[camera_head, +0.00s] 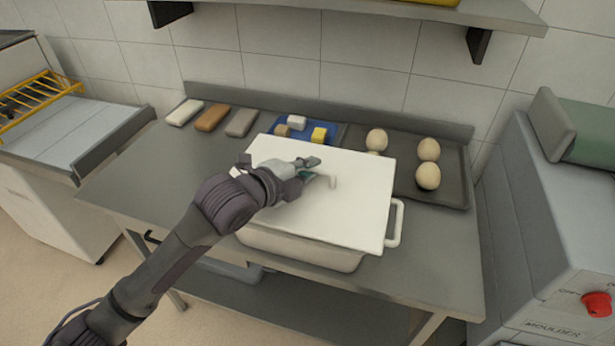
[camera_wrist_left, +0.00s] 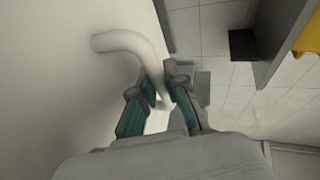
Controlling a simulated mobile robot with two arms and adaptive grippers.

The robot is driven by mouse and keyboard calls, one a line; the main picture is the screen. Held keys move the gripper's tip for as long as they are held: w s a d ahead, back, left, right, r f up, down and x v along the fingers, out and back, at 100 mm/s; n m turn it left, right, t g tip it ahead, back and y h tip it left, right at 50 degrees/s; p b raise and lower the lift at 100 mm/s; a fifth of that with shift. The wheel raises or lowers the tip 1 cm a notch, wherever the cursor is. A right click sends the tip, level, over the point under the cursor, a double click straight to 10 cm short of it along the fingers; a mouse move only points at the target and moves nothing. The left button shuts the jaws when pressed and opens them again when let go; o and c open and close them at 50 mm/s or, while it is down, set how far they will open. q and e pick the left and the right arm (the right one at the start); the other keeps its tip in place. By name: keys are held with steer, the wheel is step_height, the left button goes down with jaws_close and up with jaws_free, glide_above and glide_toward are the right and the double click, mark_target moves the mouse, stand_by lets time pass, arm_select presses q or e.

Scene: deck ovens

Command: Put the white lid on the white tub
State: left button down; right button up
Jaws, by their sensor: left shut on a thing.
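The white lid (camera_head: 355,195) is a flat rectangular plate with a small raised handle (camera_head: 332,182) on top. It lies over the white tub (camera_head: 300,249), hiding its opening. The tub's front wall and right-hand loop handle (camera_head: 398,225) show below and beside the lid. I cannot tell whether the lid rests on the rim or is held just above it. My left gripper (camera_head: 316,170) is above the lid, shut on its handle. In the left wrist view, the curved handle (camera_wrist_left: 125,42) runs between the fingers (camera_wrist_left: 166,88). My right gripper is not in view.
The tub stands on a grey steel table (camera_head: 445,245). Behind it are several wrapped-looking blocks, a blue tray (camera_head: 307,132) with small blocks, and a dark tray (camera_head: 455,185) with pale round dough balls. A grey machine (camera_head: 545,220) borders the right; a shelf (camera_head: 360,15) hangs above.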

mark_target(321, 158)
arm_select(q)
steer(key=w, duration=0.1)
steer(key=w+f, duration=0.1)
steer(key=shift+w+f, duration=0.2)
steer(key=shift+w, duration=0.2)
steer(key=shift+w+a+f, duration=0.1)
steer(key=shift+w+f, duration=0.1)
steer(key=shift+w, duration=0.1)
steer(key=shift+w+f+p, duration=0.1)
steer(key=shift+f+p, duration=0.2)
steer(key=shift+p, duration=0.05)
step_height(321, 158, down, 3)
steer(key=shift+a+f+p, duration=0.1)
steer(key=shift+p, duration=0.4)
steer(key=shift+f, duration=0.2)
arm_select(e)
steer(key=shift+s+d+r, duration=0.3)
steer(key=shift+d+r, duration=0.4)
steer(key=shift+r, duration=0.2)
arm_select(q)
steer(key=shift+f, duration=0.35)
steer(key=c, duration=1.2)
jaws_free()
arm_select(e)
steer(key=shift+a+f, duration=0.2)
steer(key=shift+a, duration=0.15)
